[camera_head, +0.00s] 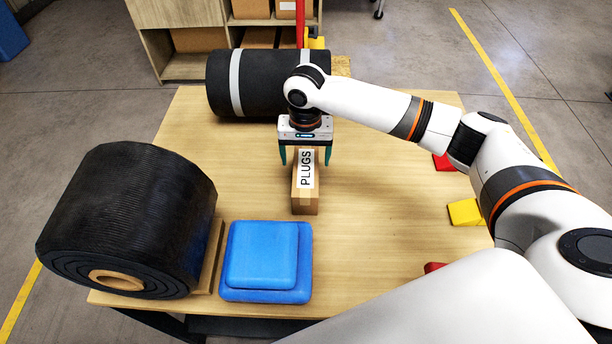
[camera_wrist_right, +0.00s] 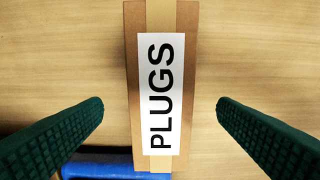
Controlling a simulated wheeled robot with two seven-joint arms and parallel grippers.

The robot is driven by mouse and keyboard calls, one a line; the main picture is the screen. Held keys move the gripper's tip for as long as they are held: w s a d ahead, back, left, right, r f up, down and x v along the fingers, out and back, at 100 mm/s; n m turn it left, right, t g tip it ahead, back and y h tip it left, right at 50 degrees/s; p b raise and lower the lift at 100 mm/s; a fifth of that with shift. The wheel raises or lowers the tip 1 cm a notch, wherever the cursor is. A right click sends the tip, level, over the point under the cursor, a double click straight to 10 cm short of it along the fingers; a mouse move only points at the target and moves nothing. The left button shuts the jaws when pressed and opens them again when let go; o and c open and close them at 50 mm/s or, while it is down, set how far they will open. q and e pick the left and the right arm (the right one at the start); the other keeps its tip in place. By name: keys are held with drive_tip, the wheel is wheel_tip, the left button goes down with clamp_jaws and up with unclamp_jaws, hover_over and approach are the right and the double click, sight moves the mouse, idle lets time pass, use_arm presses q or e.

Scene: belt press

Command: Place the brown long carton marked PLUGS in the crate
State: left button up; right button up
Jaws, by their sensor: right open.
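The brown long carton marked PLUGS (camera_head: 305,190) lies on the wooden table, its long side running away from me. In the right wrist view the carton (camera_wrist_right: 186,60) lies between the two green fingers, with a gap on each side. My right gripper (camera_head: 306,160) is open over the far part of the carton and does not grip it. It also shows in the right wrist view (camera_wrist_right: 160,105). My left gripper is not in view. I see no crate that I can make out for certain.
A blue stacked block (camera_head: 262,262) sits at the near edge of the table (camera_head: 390,240). A yellow wedge (camera_head: 464,212) and red pieces line the right edge.

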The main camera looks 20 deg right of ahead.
sight(306, 168)
drive_tip(key=shift+f, duration=2.8)
drive_tip(key=shift+r, duration=0.1)
drive_tip(key=c, duration=1.4)
wheel_tip(306, 168, up, 9)
drive_tip(key=shift+r, duration=0.2)
drive_tip(key=shift+s+r, duration=0.15)
drive_tip(key=shift+r, duration=0.2)
drive_tip(key=s+a+r+n, duration=0.2)
drive_tip(key=s+n, duration=0.3)
drive_tip(key=s, duration=0.9)
drive_tip(key=shift+s+a+r, duration=0.15)
drive_tip(key=shift+s+a, duration=0.1)
drive_tip(key=shift+s, duration=0.1)
